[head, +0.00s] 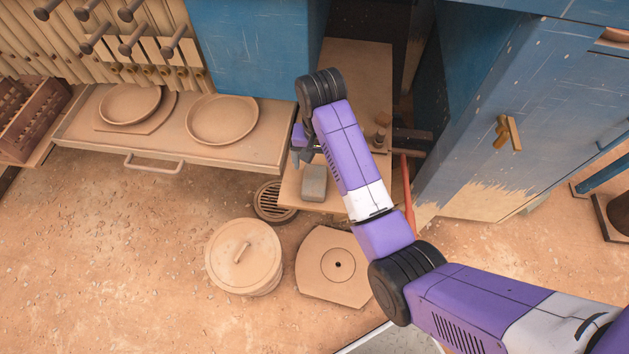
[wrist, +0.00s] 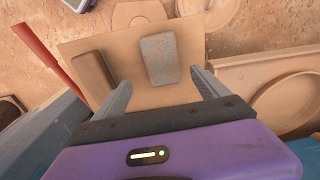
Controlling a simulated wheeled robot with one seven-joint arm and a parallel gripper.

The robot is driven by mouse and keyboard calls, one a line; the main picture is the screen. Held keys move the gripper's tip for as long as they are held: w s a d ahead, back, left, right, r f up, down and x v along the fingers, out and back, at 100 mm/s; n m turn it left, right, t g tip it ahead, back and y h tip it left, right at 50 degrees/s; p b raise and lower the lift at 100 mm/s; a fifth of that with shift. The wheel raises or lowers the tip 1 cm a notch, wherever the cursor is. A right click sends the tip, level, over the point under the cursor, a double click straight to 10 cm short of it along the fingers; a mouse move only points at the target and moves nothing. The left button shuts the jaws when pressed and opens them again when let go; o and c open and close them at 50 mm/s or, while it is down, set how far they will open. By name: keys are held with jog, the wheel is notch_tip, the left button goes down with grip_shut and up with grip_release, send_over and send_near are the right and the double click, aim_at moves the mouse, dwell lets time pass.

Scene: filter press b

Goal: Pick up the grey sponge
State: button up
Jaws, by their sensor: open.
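The grey sponge (head: 314,182) is a small rounded block lying on a tan board or shelf (head: 330,204). In the wrist view the sponge (wrist: 159,58) lies just beyond the fingertips, roughly centred between them. My gripper (wrist: 162,80) is open with nothing between its fingers. In the head view my gripper (head: 301,156) is partly hidden by my wrist and shows just behind the sponge. I cannot tell its exact height above the board.
A brown block (wrist: 93,74) lies left of the sponge in the wrist view. A red bar (wrist: 52,57) runs along the left. A drawer (head: 200,152) with shallow bowls stands left in the head view. A lidded pot (head: 244,258) and a blue cabinet (head: 520,120) are nearby.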

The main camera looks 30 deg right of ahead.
aim_at(315, 179)
jog(key=shift+s, duration=0.15)
jog(key=shift+f, duration=0.35)
jog(key=shift+a+f+p, duration=0.15)
jog(key=shift+f+p, duration=0.05)
jog(key=shift+f, duration=0.95)
jog(key=shift+a+f+p, duration=0.15)
jog(key=shift+a+f, duration=0.05)
jog(key=shift+f, duration=0.95)
jog(key=shift+a+f+p, duration=0.15)
jog(key=shift+f+p, duration=0.05)
jog(key=shift+f, duration=0.95)
jog(key=c, duration=1.4)
jog(key=shift+c, duration=0.2)
jog(key=shift+r, duration=0.15)
